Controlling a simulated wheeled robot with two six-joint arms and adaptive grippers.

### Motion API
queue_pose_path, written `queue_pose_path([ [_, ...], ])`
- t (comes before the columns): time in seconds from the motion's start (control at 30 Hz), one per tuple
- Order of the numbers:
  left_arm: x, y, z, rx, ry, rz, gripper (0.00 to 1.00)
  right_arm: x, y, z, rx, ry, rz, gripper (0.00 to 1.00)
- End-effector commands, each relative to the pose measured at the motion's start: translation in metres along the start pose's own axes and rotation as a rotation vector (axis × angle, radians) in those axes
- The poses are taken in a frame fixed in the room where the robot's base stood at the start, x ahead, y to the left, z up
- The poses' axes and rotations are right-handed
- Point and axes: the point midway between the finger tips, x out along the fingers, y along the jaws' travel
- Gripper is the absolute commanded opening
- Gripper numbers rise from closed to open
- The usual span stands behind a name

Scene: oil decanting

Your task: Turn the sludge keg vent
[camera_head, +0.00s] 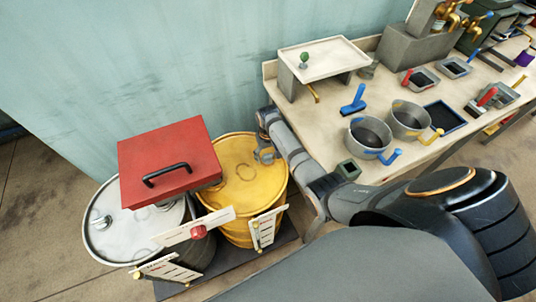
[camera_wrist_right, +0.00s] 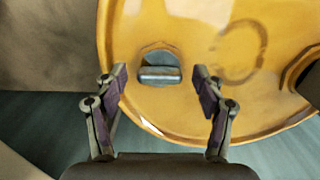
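A yellow keg (camera_head: 232,164) stands left of the bench in the head view, and its top (camera_wrist_right: 220,105) fills much of the right wrist view. A grey vent with a raised bar handle (camera_wrist_right: 159,75) sits on that top near its rim. My right gripper (camera_wrist_right: 161,80) is open, with one finger on each side of the vent handle and visible gaps between. In the head view my right gripper (camera_head: 266,153) is over the keg's right edge and hides the vent. My left gripper is in neither view.
A white-topped drum (camera_head: 112,222) stands left of the yellow keg, with a red box lid (camera_head: 168,160) above it. Signs (camera_head: 195,228) hang in front. The bench (camera_head: 335,112) holds two pots (camera_head: 370,138), a blue-handled tool (camera_head: 354,100) and a raised tray (camera_head: 322,60).

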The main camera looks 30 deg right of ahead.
Motion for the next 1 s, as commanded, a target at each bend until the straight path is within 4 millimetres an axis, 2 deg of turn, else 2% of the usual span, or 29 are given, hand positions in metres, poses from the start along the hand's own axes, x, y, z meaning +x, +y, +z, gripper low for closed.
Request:
queue_pose_path([
  [0.03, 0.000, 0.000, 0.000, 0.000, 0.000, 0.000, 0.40, 0.000, 0.000, 0.000, 0.000, 0.000, 0.000, 0.59],
  [0.07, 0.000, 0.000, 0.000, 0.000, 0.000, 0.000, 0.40, 0.000, 0.000, 0.000, 0.000, 0.000, 0.000, 0.55],
  [0.33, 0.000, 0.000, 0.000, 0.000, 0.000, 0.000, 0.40, 0.000, 0.000, 0.000, 0.000, 0.000, 0.000, 0.19],
  [0.67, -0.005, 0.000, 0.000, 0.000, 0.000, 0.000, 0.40, -0.002, 0.000, 0.000, -0.045, -0.001, 0.000, 0.17],
  [1.0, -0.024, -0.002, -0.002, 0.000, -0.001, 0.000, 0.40, -0.004, 0.001, -0.001, -0.288, -0.001, 0.000, 0.17],
])
